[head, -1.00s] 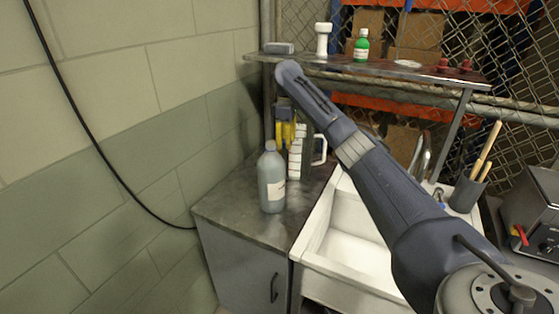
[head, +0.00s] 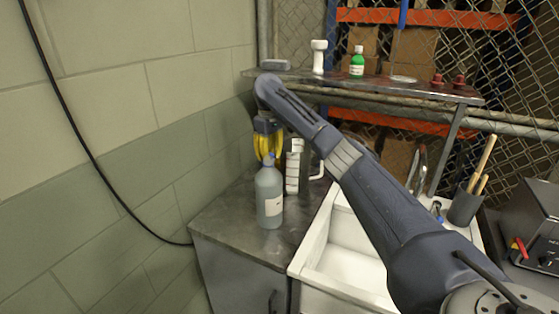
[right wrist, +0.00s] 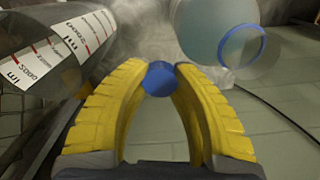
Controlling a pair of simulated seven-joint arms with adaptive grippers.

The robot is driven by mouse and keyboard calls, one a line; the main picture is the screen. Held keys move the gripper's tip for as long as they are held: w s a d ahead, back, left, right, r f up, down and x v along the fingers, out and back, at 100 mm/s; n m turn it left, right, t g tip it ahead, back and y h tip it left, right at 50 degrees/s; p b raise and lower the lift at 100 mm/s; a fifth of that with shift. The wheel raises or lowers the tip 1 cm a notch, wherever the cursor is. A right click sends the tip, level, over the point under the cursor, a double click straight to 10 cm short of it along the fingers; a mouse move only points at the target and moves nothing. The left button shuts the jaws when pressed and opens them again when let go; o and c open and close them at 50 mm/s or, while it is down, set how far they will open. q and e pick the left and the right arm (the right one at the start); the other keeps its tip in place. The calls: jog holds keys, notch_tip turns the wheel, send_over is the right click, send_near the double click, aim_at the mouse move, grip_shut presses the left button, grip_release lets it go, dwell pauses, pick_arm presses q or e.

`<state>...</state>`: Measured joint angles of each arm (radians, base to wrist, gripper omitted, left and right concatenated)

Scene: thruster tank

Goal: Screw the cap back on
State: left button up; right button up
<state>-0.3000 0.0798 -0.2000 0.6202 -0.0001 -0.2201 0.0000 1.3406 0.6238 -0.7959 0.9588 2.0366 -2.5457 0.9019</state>
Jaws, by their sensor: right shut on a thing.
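The grey translucent bottle (head: 270,203) with a white label stands upright on the metal counter, left of the sink. In the right wrist view the bottle (right wrist: 197,28) is at the top right, its neck ringed in blue. My right gripper (head: 268,152), with yellow fingers, is close to the bottle's top in the head view. In the right wrist view its fingertips (right wrist: 161,72) are shut on a small blue cap (right wrist: 160,80). The cap appears beside the bottle's neck, apart from it. My left gripper is not in view.
A graduated jug (head: 292,172) stands close behind the bottle and shows large in the right wrist view (right wrist: 50,55). The white sink (head: 350,262) is to the right. A shelf (head: 430,92) with a green bottle (head: 357,66) runs above. The counter front (head: 225,225) is clear.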

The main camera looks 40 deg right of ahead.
jog(key=s+a+f+m, duration=0.15)
jog(key=s+a, duration=0.25)
jog(key=a, duration=0.6)
jog(key=s+a+m, duration=0.3)
jog(key=s+a, duration=0.1)
jog(key=a, duration=0.7)
jog(key=s+a+f, duration=0.2)
jog(key=s+f, duration=0.2)
jog(key=s, duration=0.6)
jog(key=s+a+f+n, duration=0.1)
jog(key=s+f, duration=0.4)
jog(key=s, duration=0.5)
jog(key=shift+s+a+f, duration=0.2)
jog(key=shift+a, duration=0.5)
jog(key=shift+d+n, duration=0.1)
jog(key=shift+n, duration=0.15)
